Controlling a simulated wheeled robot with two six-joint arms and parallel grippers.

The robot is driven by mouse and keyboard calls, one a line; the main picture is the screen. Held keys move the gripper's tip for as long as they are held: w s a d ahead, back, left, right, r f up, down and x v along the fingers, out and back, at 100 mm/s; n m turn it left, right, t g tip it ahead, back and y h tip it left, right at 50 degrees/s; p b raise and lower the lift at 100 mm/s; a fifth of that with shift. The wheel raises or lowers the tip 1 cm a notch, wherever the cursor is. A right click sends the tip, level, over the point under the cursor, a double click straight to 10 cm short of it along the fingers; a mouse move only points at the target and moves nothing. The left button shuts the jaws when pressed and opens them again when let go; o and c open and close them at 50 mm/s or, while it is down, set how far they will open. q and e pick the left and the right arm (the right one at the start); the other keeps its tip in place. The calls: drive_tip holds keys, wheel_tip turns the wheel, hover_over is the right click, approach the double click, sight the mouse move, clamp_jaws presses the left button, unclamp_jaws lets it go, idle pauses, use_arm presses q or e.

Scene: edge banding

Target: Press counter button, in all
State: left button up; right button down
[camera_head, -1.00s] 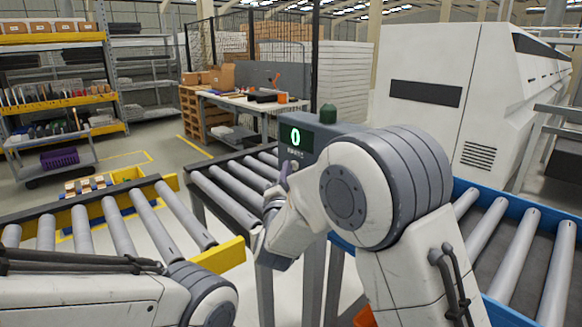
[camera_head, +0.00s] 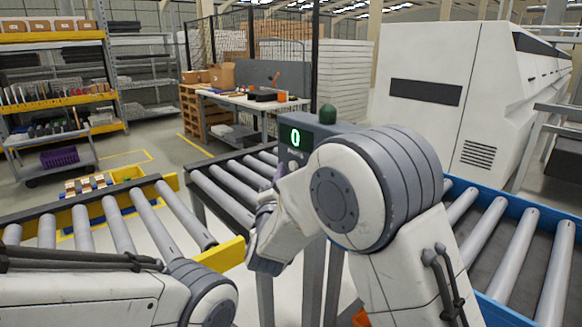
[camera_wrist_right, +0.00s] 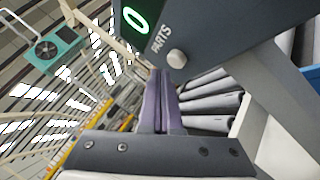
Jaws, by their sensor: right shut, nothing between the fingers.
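The counter (camera_head: 299,138) is a dark grey box on a post in the middle of the head view. Its display shows a green 0, and a green dome sits on top. In the right wrist view the display (camera_wrist_right: 137,22), the word PARTS and a round pale button (camera_wrist_right: 177,59) show close up. My right gripper (camera_wrist_right: 161,74) is shut and empty, its purple fingers pointing at the counter's face. The tips appear just below and left of the button, apart from it. My left gripper is out of view.
Roller conveyors stand at the left (camera_head: 120,215), behind the counter (camera_head: 222,195) and, with a blue frame, at the right (camera_head: 490,225). A white machine (camera_head: 450,90) stands behind. A workbench (camera_head: 250,100) and shelving are farther back.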

drive_tip(key=s+a, duration=0.1)
drive_tip(key=a, duration=0.1)
drive_tip(key=s+a+p, duration=0.1)
drive_tip(key=s+a, duration=0.1)
idle(0.4)
idle(0.5)
